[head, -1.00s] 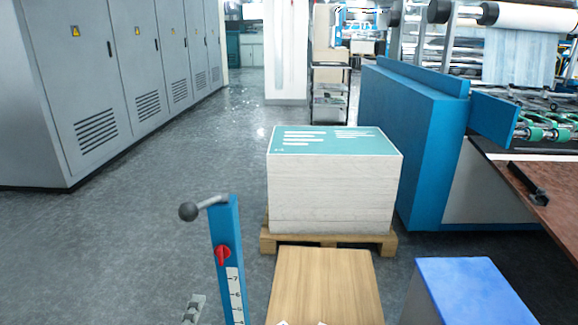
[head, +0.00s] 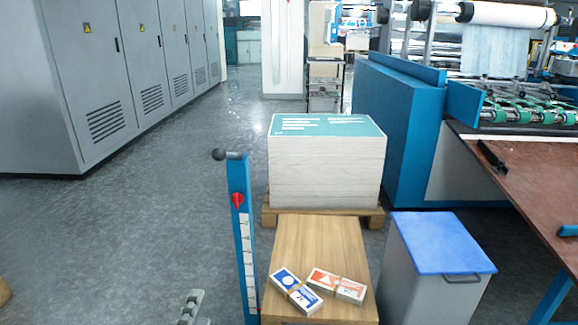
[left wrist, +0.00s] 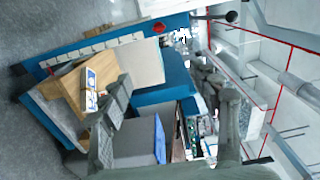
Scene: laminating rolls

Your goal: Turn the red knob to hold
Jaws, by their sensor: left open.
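The red knob (head: 238,199) sits near the top of a blue upright post (head: 242,250) with a white numbered scale, left of the wooden table. The knob also shows in the left wrist view (left wrist: 158,27), high in the picture and sideways. A lever with a dark ball (head: 219,154) sticks out left from the post's top. The knob's pointing direction is too small to read. My left gripper (head: 190,307) is low in the head view, left of and apart from the post. Its fingers in the left wrist view (left wrist: 165,78) are spread with nothing held. My right gripper is not in view.
A pallet stack (head: 325,170) is behind. Grey cabinets (head: 90,80) line the left. Open floor lies left of the post.

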